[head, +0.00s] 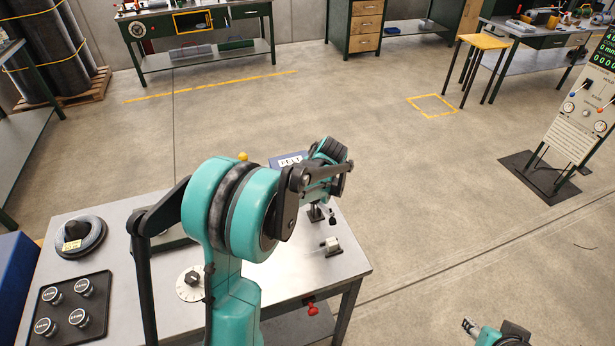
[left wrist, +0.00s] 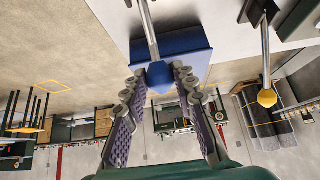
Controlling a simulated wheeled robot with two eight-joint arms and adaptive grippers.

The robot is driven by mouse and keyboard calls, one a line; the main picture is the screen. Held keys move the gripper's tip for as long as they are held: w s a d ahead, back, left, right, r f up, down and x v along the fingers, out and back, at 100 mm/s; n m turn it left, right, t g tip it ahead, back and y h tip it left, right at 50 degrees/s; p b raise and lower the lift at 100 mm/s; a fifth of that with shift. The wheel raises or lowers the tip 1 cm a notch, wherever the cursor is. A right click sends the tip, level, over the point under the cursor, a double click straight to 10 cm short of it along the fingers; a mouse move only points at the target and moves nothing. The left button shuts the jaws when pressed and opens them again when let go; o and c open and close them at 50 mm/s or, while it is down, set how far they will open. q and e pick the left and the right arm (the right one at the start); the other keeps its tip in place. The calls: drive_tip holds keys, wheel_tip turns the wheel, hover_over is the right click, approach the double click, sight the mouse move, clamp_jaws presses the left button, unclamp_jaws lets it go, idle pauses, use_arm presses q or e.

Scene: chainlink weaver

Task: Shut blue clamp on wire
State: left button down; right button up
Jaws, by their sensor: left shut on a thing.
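The blue clamp's blue knob (left wrist: 160,77) sits at the end of a metal lever (left wrist: 148,28) in the left wrist view. My left gripper (left wrist: 157,84) has its two ridged fingers on either side of the knob and is shut on it. In the head view my left arm covers the clamp and the gripper's fingertips. A yellow knob (left wrist: 267,97) on a second lever stands to the right in the left wrist view and shows in the head view (head: 242,156). I cannot make out the wire at the clamp. My right gripper (head: 470,326) is small at the bottom right edge.
The bench (head: 352,262) holds a wire coil (head: 90,238), a black tray (head: 98,281) with several round weights, a dial (head: 190,283) and a small fixture (head: 332,246). A blue box with a label (head: 284,159) is behind my arm. A control panel (head: 575,110) stands right.

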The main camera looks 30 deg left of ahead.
use_arm(q)
drive_tip(key=s+d+t+y+b, duration=0.1)
drive_tip(key=d+r+t+y+b, duration=0.1)
drive_tip(key=shift+s+r+y, duration=0.1)
drive_tip(key=shift+s+y, duration=0.25)
drive_tip(key=shift+y, duration=0.05)
drive_tip(key=shift+s+d+r+t+y+b, duration=0.35)
drive_tip(key=shift+s+d+t+y+b, duration=0.2)
drive_tip(key=shift+t+y+b, duration=0.2)
drive_tip(key=shift+s+d+r, duration=0.15)
drive_tip(key=shift+s+d, duration=0.1)
drive_tip(key=shift+d, duration=0.15)
drive_tip(key=shift+s, duration=0.1)
drive_tip(key=c, duration=1.2)
unclamp_jaws()
drive_tip(key=shift+d, duration=0.1)
